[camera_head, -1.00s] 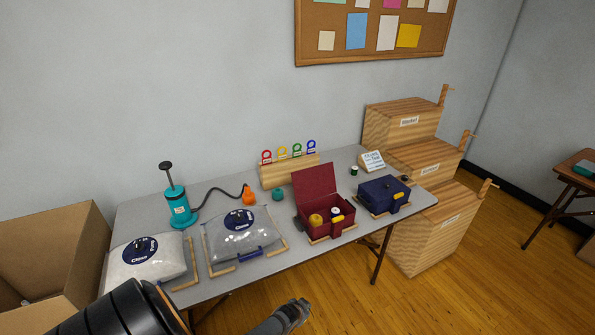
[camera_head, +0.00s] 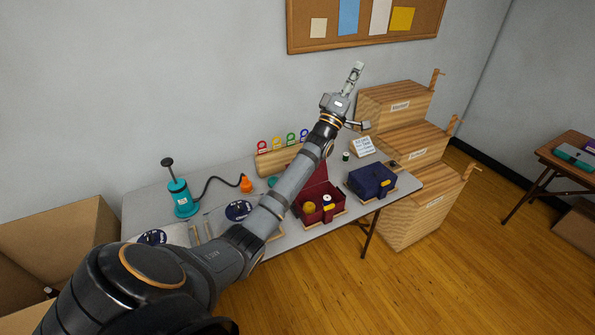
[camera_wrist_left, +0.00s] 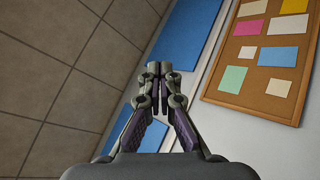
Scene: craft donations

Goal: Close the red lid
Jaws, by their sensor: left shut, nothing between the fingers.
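The red box (camera_head: 325,208) sits on the table with its red lid (camera_head: 319,174) standing open at the back. The lid is partly hidden behind my left arm. A yellow item (camera_head: 309,206) and a white-topped item (camera_head: 327,198) lie inside the box. My left gripper (camera_head: 356,68) is raised high above the table, in front of the wall, up and to the right of the lid and apart from it. In the left wrist view the left gripper (camera_wrist_left: 158,68) is shut and empty, pointing up past the board. My right gripper does not show.
A closed blue box (camera_head: 370,183) stands to the right of the red box. A teal pump (camera_head: 181,197) stands at the left, near clear bags partly hidden by my arm. Wooden stepped boxes (camera_head: 405,185) stand right of the table. A corkboard (camera_head: 360,25) hangs on the wall.

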